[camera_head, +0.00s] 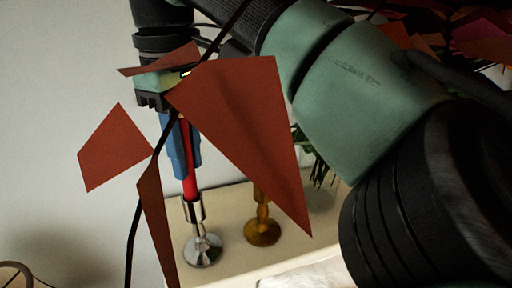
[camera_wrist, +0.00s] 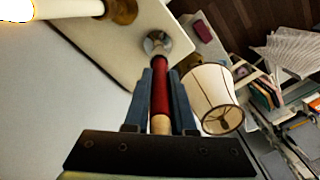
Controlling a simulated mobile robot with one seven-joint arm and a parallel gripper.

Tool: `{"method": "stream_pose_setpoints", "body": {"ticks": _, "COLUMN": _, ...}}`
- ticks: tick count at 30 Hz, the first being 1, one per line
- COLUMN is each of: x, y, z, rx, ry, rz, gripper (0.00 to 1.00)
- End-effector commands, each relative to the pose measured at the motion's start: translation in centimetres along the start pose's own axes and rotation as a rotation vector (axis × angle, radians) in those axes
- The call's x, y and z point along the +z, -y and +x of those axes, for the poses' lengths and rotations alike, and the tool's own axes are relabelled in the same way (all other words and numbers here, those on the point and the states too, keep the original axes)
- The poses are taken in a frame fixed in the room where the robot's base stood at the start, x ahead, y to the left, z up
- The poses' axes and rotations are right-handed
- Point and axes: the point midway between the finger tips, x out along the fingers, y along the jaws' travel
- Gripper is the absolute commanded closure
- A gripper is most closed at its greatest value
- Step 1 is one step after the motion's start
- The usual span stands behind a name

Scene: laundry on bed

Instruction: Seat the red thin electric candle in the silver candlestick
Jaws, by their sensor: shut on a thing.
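The red thin candle (camera_head: 190,184) is upright between the blue fingers of my gripper (camera_head: 187,172), which are shut on it. Its lower end meets the cup of the silver candlestick (camera_head: 203,248); I cannot tell how deep it sits. In the wrist view, the red candle (camera_wrist: 160,92) runs between the fingers (camera_wrist: 161,75), with its pale end near the palm. Its far end lines up with the shiny silver candlestick (camera_wrist: 157,41), mostly hidden behind it. The candlestick stands upright on a pale surface.
A gold candlestick (camera_head: 262,230) stands right of the silver one on the pale tabletop (camera_head: 232,205). Reddish-brown leaf-like sheets (camera_head: 250,120) hang in front of the head camera and hide part of the scene. A lampshade (camera_wrist: 212,98) shows beyond the fingers in the wrist view.

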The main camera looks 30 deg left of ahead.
Motion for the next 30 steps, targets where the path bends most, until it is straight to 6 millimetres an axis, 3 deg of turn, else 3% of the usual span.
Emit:
{"method": "stream_pose_setpoints", "body": {"ticks": 1, "x": 0.0, "y": 0.0, "z": 1.0, "rx": 0.002, "ry": -0.001, "rz": 0.0, "gripper": 1.0}}
{"method": "stream_pose_setpoints", "body": {"ticks": 9, "x": -0.1, "y": 0.0, "z": 0.7, "rx": 0.003, "ry": -0.005, "rz": -0.001, "gripper": 1.0}}
{"method": "stream_pose_setpoints", "body": {"ticks": 10, "x": -0.1, "y": 0.0, "z": 0.7, "rx": 0.003, "ry": -0.005, "rz": -0.001, "gripper": 0.71}}
{"method": "stream_pose_setpoints", "body": {"ticks": 14, "x": -0.1, "y": 0.0, "z": 0.6, "rx": 0.003, "ry": -0.005, "rz": -0.001, "gripper": 0.48}}
{"method": "stream_pose_setpoints", "body": {"ticks": 23, "x": -0.1, "y": 0.0, "z": 0.5, "rx": 0.004, "ry": -0.006, "rz": -0.001, "gripper": 0.47}}
{"method": "stream_pose_setpoints", "body": {"ticks": 30, "x": -0.1, "y": 0.1, "z": -1.4, "rx": 0.002, "ry": -0.006, "rz": -0.002, "gripper": 0.47}}
